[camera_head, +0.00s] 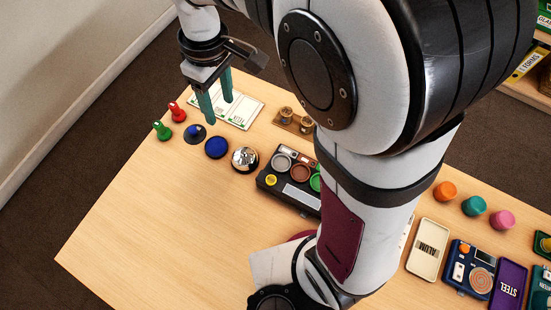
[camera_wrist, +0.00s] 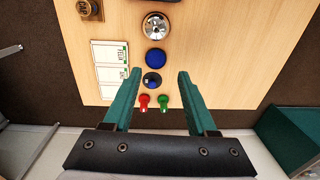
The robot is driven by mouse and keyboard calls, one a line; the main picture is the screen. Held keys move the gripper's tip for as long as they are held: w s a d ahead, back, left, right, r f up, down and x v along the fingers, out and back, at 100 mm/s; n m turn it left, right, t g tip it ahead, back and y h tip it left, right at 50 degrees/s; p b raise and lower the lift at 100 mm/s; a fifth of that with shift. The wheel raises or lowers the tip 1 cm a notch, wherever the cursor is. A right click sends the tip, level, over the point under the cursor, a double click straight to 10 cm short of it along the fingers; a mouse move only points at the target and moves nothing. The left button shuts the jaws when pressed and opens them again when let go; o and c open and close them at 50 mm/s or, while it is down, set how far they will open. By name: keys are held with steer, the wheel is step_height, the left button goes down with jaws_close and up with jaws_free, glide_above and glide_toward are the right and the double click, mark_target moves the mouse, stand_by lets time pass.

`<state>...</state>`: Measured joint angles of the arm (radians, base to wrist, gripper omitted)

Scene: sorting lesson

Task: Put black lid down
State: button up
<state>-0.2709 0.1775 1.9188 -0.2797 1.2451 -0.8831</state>
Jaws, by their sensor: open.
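A small dark, dome-like piece with a tiny brownish spot on top (camera_head: 195,134) sits on the table near its far left corner. It looks like the black lid, its edge bluish; it also shows in the wrist view (camera_wrist: 152,79). A flat blue disc (camera_head: 217,148) lies just beside it, apart from it. My gripper (camera_head: 218,111) is open, its teal fingers pointing down. In the wrist view the dark piece shows between my fingers (camera_wrist: 160,72), nearer the left one. Nothing is held. The height of my fingertips above the table is hard to tell.
Red (camera_head: 176,112) and green (camera_head: 162,131) pegs stand close to the dark piece. A silver bell (camera_head: 245,159) is beyond the blue disc. A white printed card (camera_head: 239,112) lies behind. A black case (camera_head: 270,186) sits farther right. The front left of the table is clear.

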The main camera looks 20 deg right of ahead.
steer(key=s+d+m, duration=0.3)
steer(key=s+m, duration=0.4)
steer(key=s, duration=0.2)
steer(key=s+d+m+y, duration=0.1)
steer(key=s+d+m, duration=0.2)
steer(key=s+m, duration=0.4)
steer(key=s, duration=0.3)
steer(key=shift+s+d+r, duration=0.15)
steer(key=shift+d+r, duration=0.2)
steer(key=shift+d, duration=0.05)
